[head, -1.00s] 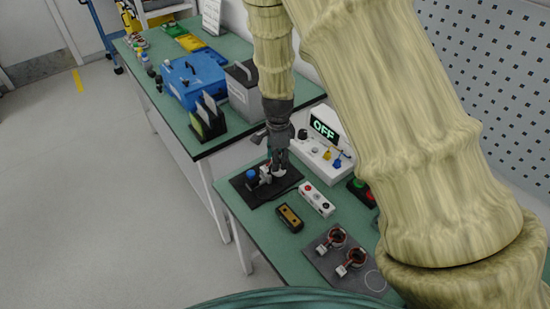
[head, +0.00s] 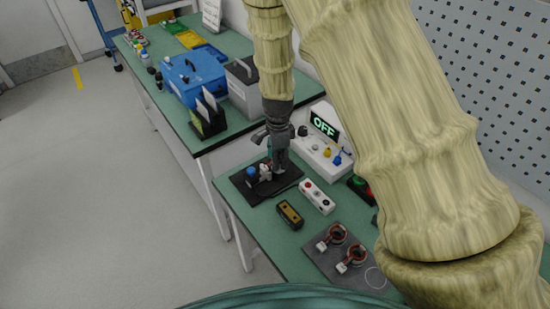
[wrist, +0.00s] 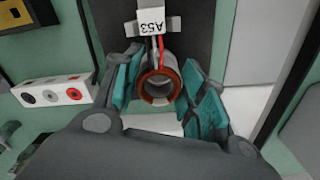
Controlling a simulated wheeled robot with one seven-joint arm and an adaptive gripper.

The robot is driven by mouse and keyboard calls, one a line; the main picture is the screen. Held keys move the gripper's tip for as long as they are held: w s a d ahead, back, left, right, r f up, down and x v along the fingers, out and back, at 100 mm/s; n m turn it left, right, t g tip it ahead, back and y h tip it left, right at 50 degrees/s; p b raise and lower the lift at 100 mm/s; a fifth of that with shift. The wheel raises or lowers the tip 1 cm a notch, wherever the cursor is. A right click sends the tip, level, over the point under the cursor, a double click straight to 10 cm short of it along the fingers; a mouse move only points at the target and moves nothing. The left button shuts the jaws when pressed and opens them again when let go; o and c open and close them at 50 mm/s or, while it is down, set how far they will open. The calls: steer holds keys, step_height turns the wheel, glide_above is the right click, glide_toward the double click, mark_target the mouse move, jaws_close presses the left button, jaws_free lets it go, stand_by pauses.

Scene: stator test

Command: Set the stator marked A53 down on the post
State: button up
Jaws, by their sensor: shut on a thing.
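The stator marked A53 (wrist: 158,84) is a copper-coloured ring with red and white leads and a white tag (wrist: 158,26) reading A53. My gripper (wrist: 160,92) is shut on it, with teal pads on either side of the ring. In the head view my gripper (head: 280,170) points down over the black base plate (head: 284,187), low above it. The stator is mostly hidden there by the fingers. I cannot make out the post, nor whether the ring is around it. A blue-topped fitting (head: 252,172) stands on the plate, left of my gripper.
A white button box (head: 317,197) and a yellow-black block (head: 289,214) lie in front. Two more stators (head: 337,233) rest on a grey mat (head: 318,257). A blue case (head: 192,78) is on the far table.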

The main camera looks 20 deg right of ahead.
steer(key=shift+f, duration=0.25)
steer(key=o, duration=1.2)
steer(key=shift+r, duration=0.15)
step_height(320, 180, up, 12)
steer(key=shift+f, duration=0.15)
stand_by(0.4)
